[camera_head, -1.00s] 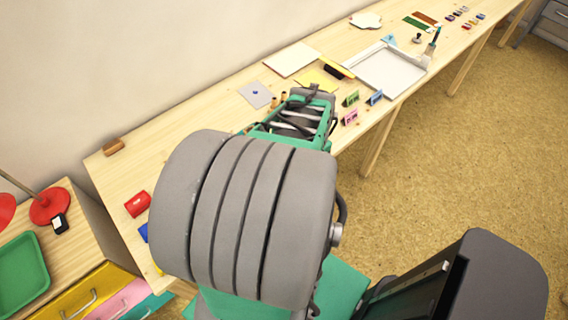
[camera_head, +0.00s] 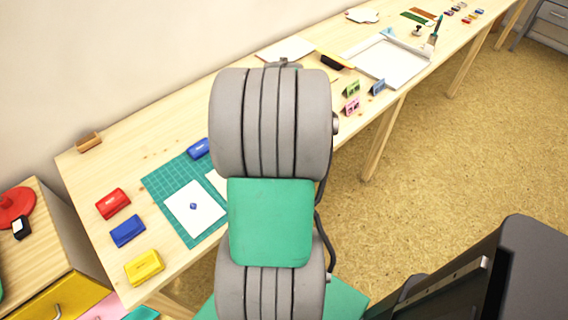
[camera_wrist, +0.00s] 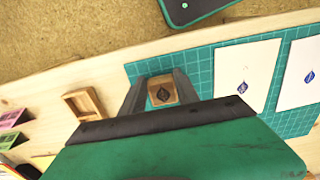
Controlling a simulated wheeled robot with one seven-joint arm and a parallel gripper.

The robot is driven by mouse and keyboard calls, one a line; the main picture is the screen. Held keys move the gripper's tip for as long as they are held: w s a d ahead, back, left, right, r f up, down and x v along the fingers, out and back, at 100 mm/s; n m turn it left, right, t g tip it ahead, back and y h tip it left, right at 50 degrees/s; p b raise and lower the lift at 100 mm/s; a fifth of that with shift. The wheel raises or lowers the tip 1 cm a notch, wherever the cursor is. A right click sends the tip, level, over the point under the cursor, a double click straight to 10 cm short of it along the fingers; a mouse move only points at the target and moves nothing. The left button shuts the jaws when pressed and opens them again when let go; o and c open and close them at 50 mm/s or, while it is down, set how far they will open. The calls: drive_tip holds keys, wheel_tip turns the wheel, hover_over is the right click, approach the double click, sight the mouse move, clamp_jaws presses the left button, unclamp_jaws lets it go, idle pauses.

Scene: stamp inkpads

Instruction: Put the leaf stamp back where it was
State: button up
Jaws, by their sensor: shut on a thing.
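In the wrist view, the leaf stamp (camera_wrist: 162,91) is a small light wooden block with a dark leaf mark on its top. My gripper (camera_wrist: 158,90) has one finger on each side of it and is shut on it. The stamp is over the green cutting mat's edge; I cannot tell how high above it. A small wooden tray (camera_wrist: 88,104) with a raised rim lies to its left, off the mat. In the head view my arm hides the gripper, the stamp and the tray.
The green mat (camera_head: 165,180) holds white cards, one (camera_head: 180,196) with a blue print. Red (camera_head: 113,204), blue (camera_head: 127,231) and yellow (camera_head: 144,267) inkpads stand left of it. Pink (camera_head: 352,106) and green (camera_head: 351,88) card stands are near the table's front edge.

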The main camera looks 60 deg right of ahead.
drive_tip(key=shift+f, duration=0.25)
drive_tip(key=o, duration=1.1)
wheel_tip(320, 180, up, 12)
drive_tip(key=p, duration=0.1)
drive_tip(key=w+a+n, duration=0.1)
drive_tip(key=w+a, duration=0.6)
drive_tip(key=a, duration=0.5)
drive_tip(key=a+f, duration=0.1)
drive_tip(key=a, duration=0.5)
drive_tip(key=a+f+n+t, duration=0.1)
drive_tip(key=a, duration=0.6)
drive_tip(key=a+t, duration=0.1)
drive_tip(key=a, duration=0.5)
drive_tip(key=shift+w+a+f+n, duration=0.1)
drive_tip(key=shift+a+f+n, duration=0.2)
drive_tip(key=shift+f+n, duration=0.1)
